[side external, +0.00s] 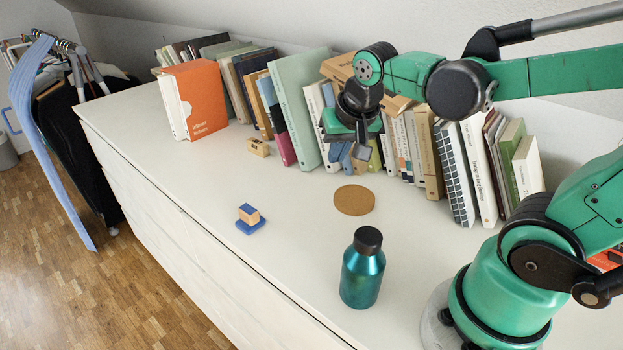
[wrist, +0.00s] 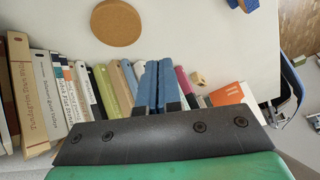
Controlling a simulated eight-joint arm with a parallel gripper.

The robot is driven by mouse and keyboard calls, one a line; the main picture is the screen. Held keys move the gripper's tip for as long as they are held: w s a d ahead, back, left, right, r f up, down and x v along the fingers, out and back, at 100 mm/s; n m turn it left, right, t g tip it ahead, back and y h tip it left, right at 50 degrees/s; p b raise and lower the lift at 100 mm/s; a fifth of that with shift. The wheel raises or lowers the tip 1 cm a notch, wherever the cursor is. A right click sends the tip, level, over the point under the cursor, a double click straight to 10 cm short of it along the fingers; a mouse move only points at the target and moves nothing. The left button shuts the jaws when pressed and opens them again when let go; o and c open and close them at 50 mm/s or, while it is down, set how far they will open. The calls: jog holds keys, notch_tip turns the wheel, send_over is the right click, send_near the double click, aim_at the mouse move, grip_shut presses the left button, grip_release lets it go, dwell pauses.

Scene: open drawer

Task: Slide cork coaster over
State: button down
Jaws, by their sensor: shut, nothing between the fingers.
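The round brown cork coaster (side external: 354,200) lies flat on the white dresser top, in front of the row of books. It also shows at the top left of the wrist view (wrist: 117,22). My gripper (side external: 361,151) is above the dresser near the books, behind the coaster in the side view and apart from it. In the wrist view its blue fingers (wrist: 158,82) are together and hold nothing.
A teal bottle (side external: 363,269) stands upright in front of the coaster. A small wooden block rests on a blue block (side external: 249,226) to the left. Another wooden block (side external: 258,147) sits near the books (side external: 300,105).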

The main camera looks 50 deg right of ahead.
aim_at(335, 216)
jog(key=w+d+f+m+g+h, duration=0.1)
jog(key=d+f+m+g+h, duration=0.3)
jog(key=d+m, duration=0.6)
jog(key=f, duration=0.3)
jog(key=d+f+y, duration=0.1)
jog(key=f, duration=0.1)
jog(key=d+f+y, duration=0.1)
jog(key=f, duration=0.2)
jog(key=shift+w+d+f+m, duration=0.25)
jog(key=shift+f+m, duration=0.05)
jog(key=a, duration=1.1)
jog(key=shift+s+a, duration=0.2)
jog(key=shift+a, duration=0.15)
jog(key=shift+r, duration=0.1)
